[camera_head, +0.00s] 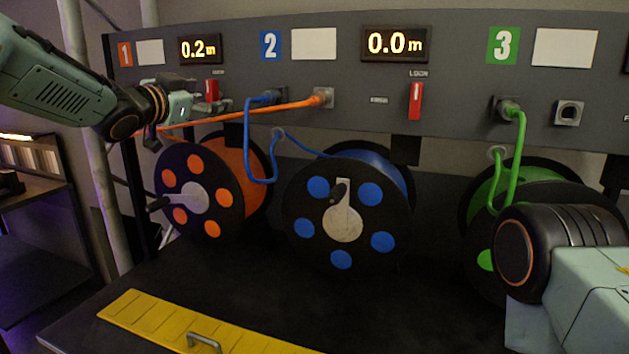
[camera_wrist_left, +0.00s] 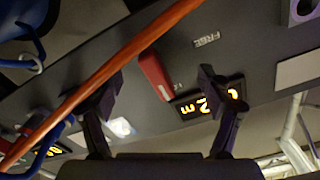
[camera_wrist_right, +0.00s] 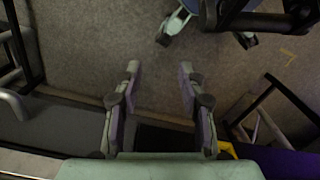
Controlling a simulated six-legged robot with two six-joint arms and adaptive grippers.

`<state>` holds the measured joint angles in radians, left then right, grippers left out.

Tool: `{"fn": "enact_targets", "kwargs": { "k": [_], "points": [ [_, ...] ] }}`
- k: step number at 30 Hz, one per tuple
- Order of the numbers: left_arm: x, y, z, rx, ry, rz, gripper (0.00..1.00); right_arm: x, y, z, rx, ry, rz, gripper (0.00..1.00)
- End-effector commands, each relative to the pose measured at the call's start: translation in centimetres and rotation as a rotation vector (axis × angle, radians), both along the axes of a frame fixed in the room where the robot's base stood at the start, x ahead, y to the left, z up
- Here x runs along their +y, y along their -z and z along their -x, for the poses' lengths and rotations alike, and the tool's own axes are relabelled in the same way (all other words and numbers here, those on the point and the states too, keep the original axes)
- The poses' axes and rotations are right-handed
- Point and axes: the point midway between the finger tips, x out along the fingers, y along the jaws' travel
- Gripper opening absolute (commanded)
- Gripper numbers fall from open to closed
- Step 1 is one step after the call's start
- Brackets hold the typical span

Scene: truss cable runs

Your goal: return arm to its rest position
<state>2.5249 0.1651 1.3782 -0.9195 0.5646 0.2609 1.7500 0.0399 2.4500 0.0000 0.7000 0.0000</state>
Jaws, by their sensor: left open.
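My left gripper (camera_head: 196,98) is in front of the panel by channel 1, near the red lever (camera_head: 211,90). In the left wrist view its two fingers (camera_wrist_left: 160,95) are spread apart with nothing held between them. The orange cable (camera_wrist_left: 130,52) runs diagonally across that view by one finger; I cannot tell whether they touch. In the head view the orange cable (camera_head: 240,113) runs into a socket under channel 2. My right arm (camera_head: 560,260) shows at the lower right. In the right wrist view my right gripper (camera_wrist_right: 160,75) is open and empty above the floor.
The panel (camera_head: 450,50) carries displays of 0.2 m and 0.0 m. Orange (camera_head: 200,195), blue (camera_head: 345,215) and green (camera_head: 530,180) reels stand below it. Blue (camera_head: 248,150) and green (camera_head: 518,160) cables hang in front. A yellow strip (camera_head: 190,325) lies at the front of the dark bench.

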Motion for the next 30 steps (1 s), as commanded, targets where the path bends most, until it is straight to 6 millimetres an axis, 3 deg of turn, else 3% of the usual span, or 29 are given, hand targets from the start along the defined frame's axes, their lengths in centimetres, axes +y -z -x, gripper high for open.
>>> {"fn": "enact_targets", "kwargs": {
  "k": [12,30],
  "points": [
    [0.09,0.13,-0.03,0.096,0.000,0.264,0.79,0.00,-0.07,0.00,0.000,0.000,0.000,0.40],
    [0.04,0.46,-0.04,0.113,-0.001,0.302,0.79,-0.03,0.00,0.00,0.000,0.001,0.001,0.40]
  ]
}}
